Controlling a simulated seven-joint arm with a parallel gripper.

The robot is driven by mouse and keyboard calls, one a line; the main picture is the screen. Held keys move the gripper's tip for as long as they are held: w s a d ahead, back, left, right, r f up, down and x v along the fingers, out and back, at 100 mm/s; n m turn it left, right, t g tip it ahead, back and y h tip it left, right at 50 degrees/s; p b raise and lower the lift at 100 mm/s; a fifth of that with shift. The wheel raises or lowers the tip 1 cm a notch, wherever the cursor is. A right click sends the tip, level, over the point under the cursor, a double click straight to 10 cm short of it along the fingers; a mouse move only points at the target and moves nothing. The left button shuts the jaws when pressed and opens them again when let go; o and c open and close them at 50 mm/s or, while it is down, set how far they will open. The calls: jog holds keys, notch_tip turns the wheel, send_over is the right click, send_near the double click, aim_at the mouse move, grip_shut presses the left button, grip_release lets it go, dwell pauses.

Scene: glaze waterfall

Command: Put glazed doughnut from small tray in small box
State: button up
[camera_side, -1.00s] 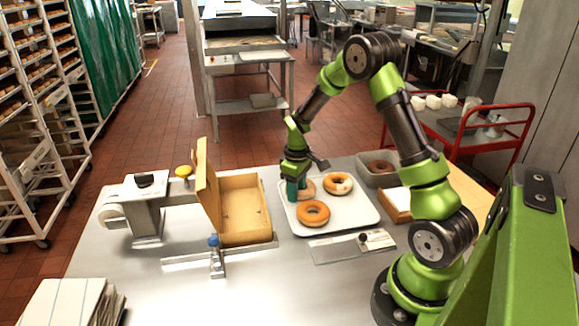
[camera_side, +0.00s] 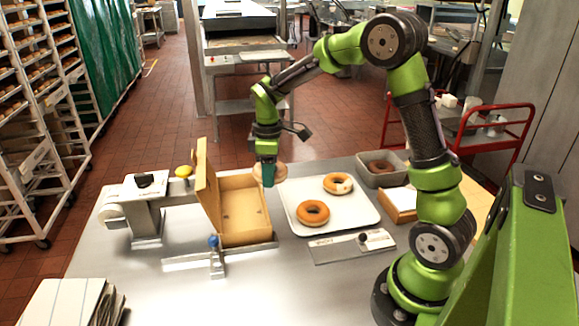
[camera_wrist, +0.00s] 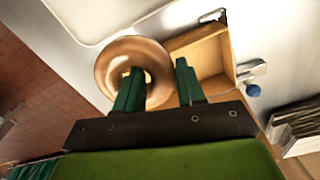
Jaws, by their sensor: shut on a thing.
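My gripper (camera_side: 267,175) is shut on a glazed doughnut (camera_side: 281,172) and holds it in the air behind the open small box and left of the tray's far edge. In the wrist view one finger of my gripper (camera_wrist: 160,85) passes through the hole of the held doughnut (camera_wrist: 128,50) and the other is outside its ring. The small box (camera_side: 243,222) is brown cardboard, open, with its lid standing up at the left and its inside empty. The small white tray (camera_side: 293,213) holds two doughnuts, one plain ring (camera_side: 313,213) in front and one partly white (camera_side: 338,183) behind.
A grey bin (camera_side: 382,165) with a dark doughnut stands behind the tray at right. A metal bar with a blue knob (camera_side: 214,241) lies before the box. A tape dispenser (camera_side: 146,205) stands left. A flat scraper-like plate (camera_side: 350,246) lies in front of the tray.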

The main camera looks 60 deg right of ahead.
aim_at(253, 223)
jog(key=a+n, duration=0.8)
jog(key=n, duration=0.2)
jog(key=f+n, duration=0.1)
jog(key=f, duration=0.4)
jog(key=f+n, duration=0.1)
jog(key=f, duration=0.4)
jog(key=shift+s+a+f, duration=0.1)
jog(key=shift+s+a, duration=0.05)
jog(key=shift+s, duration=0.05)
jog(key=shift+f, duration=0.2)
jog(key=o, duration=0.8)
jog(key=shift+c, duration=0.2)
